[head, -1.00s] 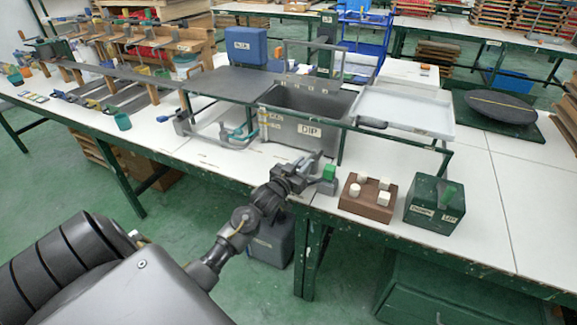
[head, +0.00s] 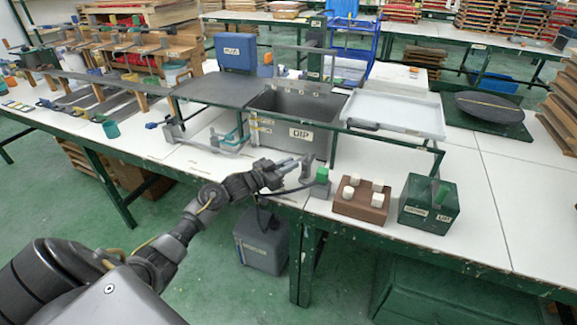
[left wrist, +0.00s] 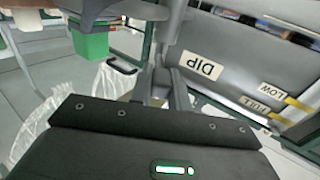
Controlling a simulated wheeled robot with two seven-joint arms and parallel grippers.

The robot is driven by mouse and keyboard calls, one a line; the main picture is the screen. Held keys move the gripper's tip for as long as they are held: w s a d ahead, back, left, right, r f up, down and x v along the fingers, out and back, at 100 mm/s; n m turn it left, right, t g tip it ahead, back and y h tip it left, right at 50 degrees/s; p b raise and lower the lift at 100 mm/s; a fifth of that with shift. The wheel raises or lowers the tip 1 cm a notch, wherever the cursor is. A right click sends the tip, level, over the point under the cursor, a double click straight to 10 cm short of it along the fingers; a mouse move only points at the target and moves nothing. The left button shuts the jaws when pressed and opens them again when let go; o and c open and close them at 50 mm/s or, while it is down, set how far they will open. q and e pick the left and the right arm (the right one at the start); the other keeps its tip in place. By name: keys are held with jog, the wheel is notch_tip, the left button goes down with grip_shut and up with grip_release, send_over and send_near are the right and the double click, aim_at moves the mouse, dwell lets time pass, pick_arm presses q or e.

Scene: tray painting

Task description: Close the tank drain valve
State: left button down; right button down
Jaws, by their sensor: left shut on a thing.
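The grey dip tank (head: 270,128) stands on the white table, with its DIP label facing me. It also shows in the left wrist view (left wrist: 232,52), with LOW and FULL marks. My left gripper (head: 298,165) is in front of the tank, low over the table's front edge. It is shut on a grey part that I take to be the drain valve lever; the fingers hide most of it. In the left wrist view the gripper (left wrist: 168,88) meets a grey upright piece. A green block (head: 322,174) on a grey base is just right of it. My right gripper is not in view.
A brown block with white knobs (head: 345,208) and a dark green box (head: 418,218) stand to the right. A white tray (head: 400,118) is right of the tank. A dark grey canister (head: 262,250) is below the table edge.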

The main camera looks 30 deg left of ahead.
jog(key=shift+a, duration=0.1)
pick_arm(q)
jog(key=c, duration=1.5)
grip_release()
jog(key=shift+o, duration=0.9)
jog(key=v, duration=1)
jog(key=shift+s+a+b, duration=0.2)
jog(key=shift+s+b, duration=0.15)
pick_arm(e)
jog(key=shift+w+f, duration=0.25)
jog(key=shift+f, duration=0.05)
pick_arm(q)
jog(key=shift+c, duration=0.3)
